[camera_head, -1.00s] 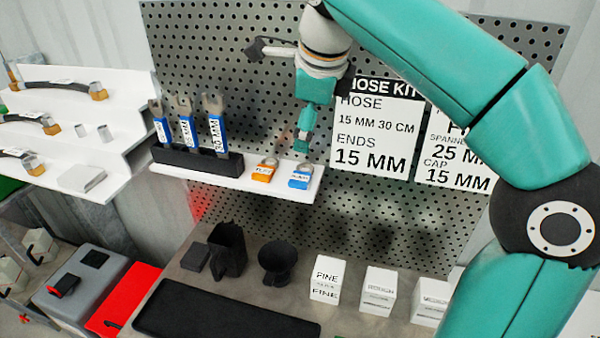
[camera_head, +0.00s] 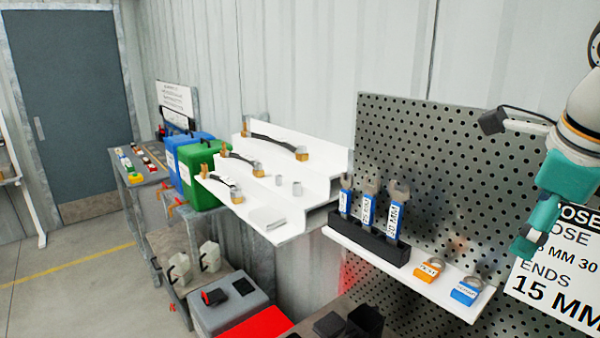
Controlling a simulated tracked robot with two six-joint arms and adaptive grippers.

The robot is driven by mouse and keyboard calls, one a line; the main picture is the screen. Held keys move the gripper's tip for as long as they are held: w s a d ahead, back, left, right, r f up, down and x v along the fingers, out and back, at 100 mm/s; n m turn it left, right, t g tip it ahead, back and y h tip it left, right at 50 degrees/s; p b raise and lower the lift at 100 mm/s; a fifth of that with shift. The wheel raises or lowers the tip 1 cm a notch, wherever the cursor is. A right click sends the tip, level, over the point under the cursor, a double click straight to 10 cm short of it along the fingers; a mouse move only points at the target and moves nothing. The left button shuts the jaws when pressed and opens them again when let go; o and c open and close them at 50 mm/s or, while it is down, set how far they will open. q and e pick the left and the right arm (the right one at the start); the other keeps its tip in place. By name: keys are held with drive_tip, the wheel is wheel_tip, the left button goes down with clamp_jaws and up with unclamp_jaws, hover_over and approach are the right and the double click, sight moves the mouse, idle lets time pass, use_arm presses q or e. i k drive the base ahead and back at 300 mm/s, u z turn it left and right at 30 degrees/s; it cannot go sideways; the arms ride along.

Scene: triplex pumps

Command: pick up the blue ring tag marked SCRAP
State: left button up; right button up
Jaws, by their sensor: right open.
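The blue ring tag (camera_head: 466,292) stands at the right end of the white shelf on the perforated panel, with its metal ring on top. Its white label is too small to read. An orange ring tag (camera_head: 429,268) stands just left of it. My right gripper (camera_head: 523,245) hangs at the right edge, pointing down, above and to the right of the blue tag in the picture. It is open and holds nothing that I can see. My left gripper is out of view.
A black rack (camera_head: 368,237) with blue-handled spanners stands on the shelf left of the tags. A hose kit sign (camera_head: 560,275) is behind my right gripper. White stepped shelves (camera_head: 325,185) with hoses stand left of the panel.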

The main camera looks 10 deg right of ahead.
sight(463, 291)
drive_tip(key=k, duration=0.85)
